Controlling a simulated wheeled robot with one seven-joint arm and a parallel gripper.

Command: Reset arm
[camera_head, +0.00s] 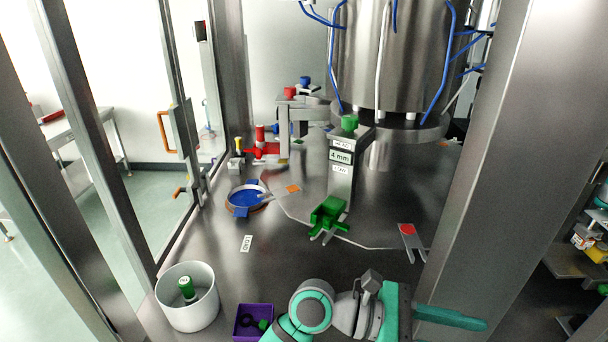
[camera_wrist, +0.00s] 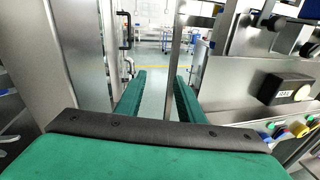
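My arm is folded low at the front of the head view, with my gripper (camera_head: 450,317) pointing to the right, near the front edge of the steel machine deck. In the wrist view my gripper (camera_wrist: 163,85) has its two green fingers apart with nothing between them. Beyond the fingers lie a pale floor and distant equipment. The gripper touches nothing that I can see.
A steel post (camera_head: 477,150) rises at the right, close to my gripper. A white bucket (camera_head: 190,312) holding a green-topped part and a purple tray (camera_head: 241,328) stand at the front left. A green fixture (camera_head: 328,216) stands mid-deck. A steel panel (camera_wrist: 270,70) is at the wrist view's right.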

